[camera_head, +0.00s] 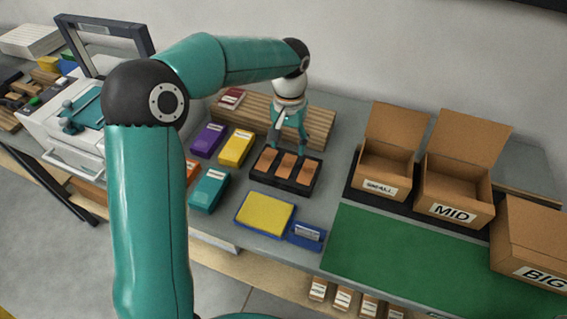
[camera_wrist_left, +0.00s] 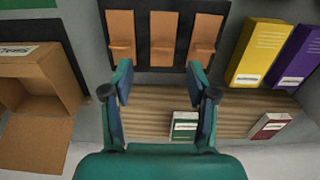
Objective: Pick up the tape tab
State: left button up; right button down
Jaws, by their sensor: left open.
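Three tan-brown tape tabs stand side by side in a black holder (camera_head: 259,180); the middle tape tab (camera_head: 286,166) is in front of my left gripper (camera_head: 288,147) in the head view. In the wrist view the black holder (camera_wrist_left: 187,60) is at the top, with the left tab (camera_wrist_left: 121,32), the middle tab (camera_wrist_left: 163,32) and the right tab (camera_wrist_left: 205,32) upright in it. My left gripper (camera_wrist_left: 160,80) is open and empty there, its fingers just short of the tabs in the picture. My right gripper is not in view.
A slatted wooden rack (camera_head: 315,126) stands behind the holder. Purple (camera_head: 209,139), yellow (camera_head: 236,148) and teal (camera_head: 209,190) boxes are to its left. A yellow pad (camera_head: 265,213) lies in front. Open cartons (camera_head: 455,190) and a green mat (camera_head: 400,250) are at the right.

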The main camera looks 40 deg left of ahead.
aim_at(286, 165)
pick_arm(q)
jog(key=shift+s+a+f+p, duration=0.1)
jog(key=shift+f+p, duration=0.15)
jog(key=shift+f, duration=1.35)
jog(key=shift+s+a+f+p, duration=0.1)
jog(key=shift+f+p, duration=0.15)
jog(key=shift+f, duration=1.35)
jog(key=c, duration=0.9)
